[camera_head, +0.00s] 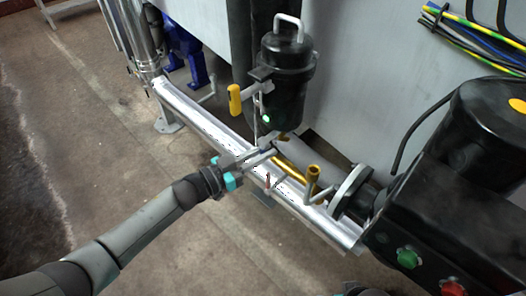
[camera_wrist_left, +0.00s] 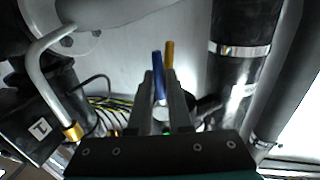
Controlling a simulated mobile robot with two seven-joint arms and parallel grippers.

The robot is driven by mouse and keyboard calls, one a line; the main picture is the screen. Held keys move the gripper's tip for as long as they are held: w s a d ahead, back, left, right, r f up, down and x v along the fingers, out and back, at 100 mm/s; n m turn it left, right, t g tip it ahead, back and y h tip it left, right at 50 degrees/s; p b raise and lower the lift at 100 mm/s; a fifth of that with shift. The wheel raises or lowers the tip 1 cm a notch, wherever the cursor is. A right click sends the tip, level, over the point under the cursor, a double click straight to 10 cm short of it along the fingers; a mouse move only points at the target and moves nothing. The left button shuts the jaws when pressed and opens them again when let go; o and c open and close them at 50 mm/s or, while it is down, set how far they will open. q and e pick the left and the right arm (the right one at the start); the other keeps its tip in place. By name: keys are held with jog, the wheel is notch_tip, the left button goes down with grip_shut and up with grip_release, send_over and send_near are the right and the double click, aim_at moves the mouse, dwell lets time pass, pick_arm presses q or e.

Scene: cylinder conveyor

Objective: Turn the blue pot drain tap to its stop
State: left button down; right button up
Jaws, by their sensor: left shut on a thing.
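The blue drain tap's lever (camera_wrist_left: 158,75) shows between my left fingers in the left wrist view. My left gripper (camera_head: 273,144) is shut on this lever, just below the black pot (camera_head: 288,80) with its pale top handle. In the head view the blue lever is hidden or too small to make out at the fingertips. The left gripper also shows in the left wrist view (camera_wrist_left: 166,80), where a yellow lever (camera_wrist_left: 169,52) stands just beyond the blue one. How far the tap is turned cannot be told.
A yellow-handled lever (camera_head: 235,100) stands left of the pot. A silver rail (camera_head: 205,113) runs below, with a brass-topped pipe (camera_head: 313,172) near its right end. A black machine with a green button (camera_head: 407,258) and a red button (camera_head: 454,287) fills the right. The floor at left is clear.

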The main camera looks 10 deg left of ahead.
dwell(0.5)
pick_arm(q)
jog(key=shift+s+n, duration=0.1)
jog(key=shift+n, duration=0.2)
jog(key=shift+d+n+p, duration=0.15)
jog(key=shift+n+p, duration=0.15)
jog(key=shift+p, duration=0.1)
jog(key=d+r+n+t+p, duration=0.1)
jog(key=n, duration=0.5)
jog(key=s+r+n+t+y+p, duration=0.1)
jog(key=n+p, duration=0.1)
jog(key=n, duration=0.4)
jog(key=s+d+r+n+t+p, duration=0.1)
jog(key=n+t+p, duration=0.1)
jog(key=n, duration=0.5)
jog(key=shift+d+r, duration=0.35)
pick_arm(e)
jog(key=s+d+f, duration=0.4)
jog(key=s+f, duration=0.2)
jog(key=f, duration=0.3)
jog(key=shift+s+f+g+h, duration=0.15)
jog(key=shift+f+g+h, duration=0.15)
pick_arm(q)
jog(key=c, duration=0.8)
grip_release()
jog(key=shift+c, duration=0.2)
